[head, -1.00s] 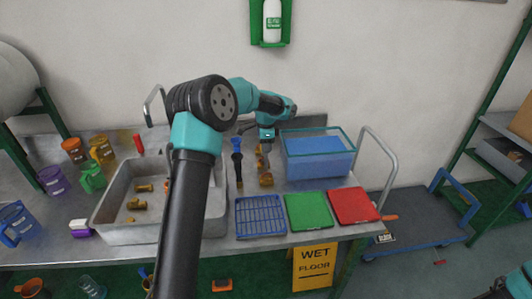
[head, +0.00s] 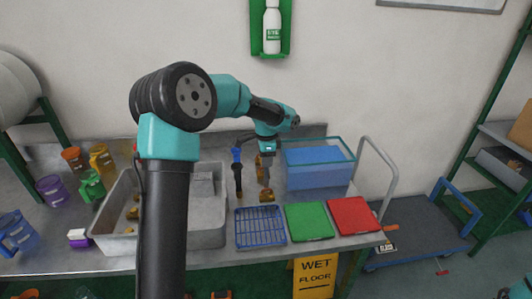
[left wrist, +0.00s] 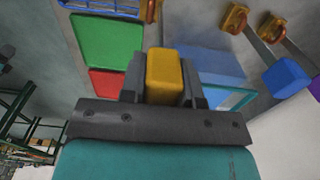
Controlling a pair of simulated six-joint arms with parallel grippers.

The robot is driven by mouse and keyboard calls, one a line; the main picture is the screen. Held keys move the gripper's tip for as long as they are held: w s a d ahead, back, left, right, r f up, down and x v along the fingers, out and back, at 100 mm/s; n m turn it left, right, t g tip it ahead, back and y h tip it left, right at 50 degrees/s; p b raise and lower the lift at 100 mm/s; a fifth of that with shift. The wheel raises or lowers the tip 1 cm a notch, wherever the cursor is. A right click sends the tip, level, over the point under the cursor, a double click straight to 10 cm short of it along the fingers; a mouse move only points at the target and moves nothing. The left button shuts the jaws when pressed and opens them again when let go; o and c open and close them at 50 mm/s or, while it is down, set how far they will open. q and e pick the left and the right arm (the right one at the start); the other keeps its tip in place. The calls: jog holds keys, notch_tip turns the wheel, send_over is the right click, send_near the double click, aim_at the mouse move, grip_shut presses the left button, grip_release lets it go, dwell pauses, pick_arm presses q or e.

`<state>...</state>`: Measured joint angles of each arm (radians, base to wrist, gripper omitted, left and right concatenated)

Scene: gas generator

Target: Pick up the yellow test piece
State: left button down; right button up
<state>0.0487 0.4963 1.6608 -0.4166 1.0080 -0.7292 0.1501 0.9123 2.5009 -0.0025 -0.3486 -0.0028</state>
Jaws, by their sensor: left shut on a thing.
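The yellow test piece (left wrist: 164,75) sits between the two fingers of my left gripper (left wrist: 164,88) in the left wrist view. The fingers press on its sides. In the head view my left gripper (head: 266,182) points down at the back of the table, with a yellow piece (head: 267,195) at its tips. It is between the blue-handled tool and the blue-filled bin. Whether the piece touches the table is hard to tell. My right gripper is not in view.
The clear bin (head: 315,168) stands just right of my left gripper. A blue rack (head: 260,228), green tray (head: 309,222) and red tray (head: 352,215) lie in front. A blue-handled tool (head: 237,170) stands to the left, beside the grey metal basin (head: 207,238).

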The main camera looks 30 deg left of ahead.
pick_arm(q)
jog(key=s+d, duration=0.4)
jog(key=s, duration=0.3)
jog(key=shift+r, duration=0.4)
jog(key=shift+w+d, duration=0.1)
jog(key=shift+d, duration=0.05)
